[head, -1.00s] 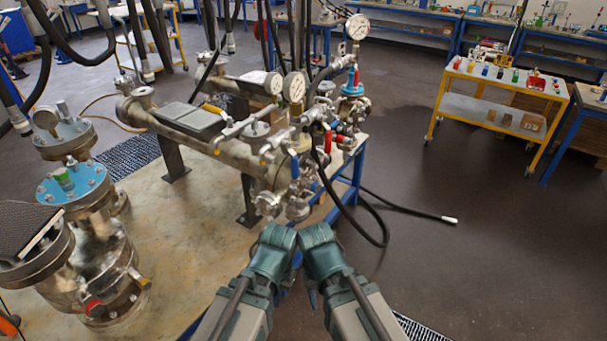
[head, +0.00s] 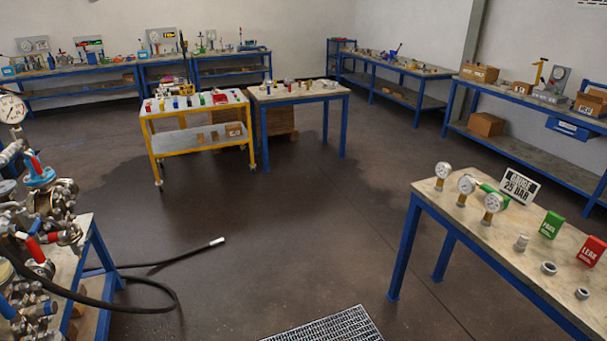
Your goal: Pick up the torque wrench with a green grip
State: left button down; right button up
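I cannot make out a torque wrench with a green grip for certain. A small green bar-like object (head: 493,193) lies among the pressure gauges on the right table, partly hidden by them; I cannot tell what it is. Small green items also show on the yellow cart's top, too small to identify. Neither of my grippers is in the head view.
The right table (head: 455,219) holds gauges (head: 466,184), a sign (head: 519,185), a green card (head: 551,225), a red card (head: 591,250) and fittings. The yellow cart (head: 196,152) stands ahead. A black hose (head: 165,262) lies on the floor at left. The middle floor is clear.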

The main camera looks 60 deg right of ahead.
aim_at(486, 188)
jog(key=z, duration=3.1)
jog(key=i+j, duration=0.2)
jog(key=i, duration=0.6)
jog(key=i+j, duration=0.15)
jog(key=i, duration=0.65)
jog(key=i+j+u, duration=0.1)
jog(key=i, duration=0.75)
jog(key=j, duration=0.1)
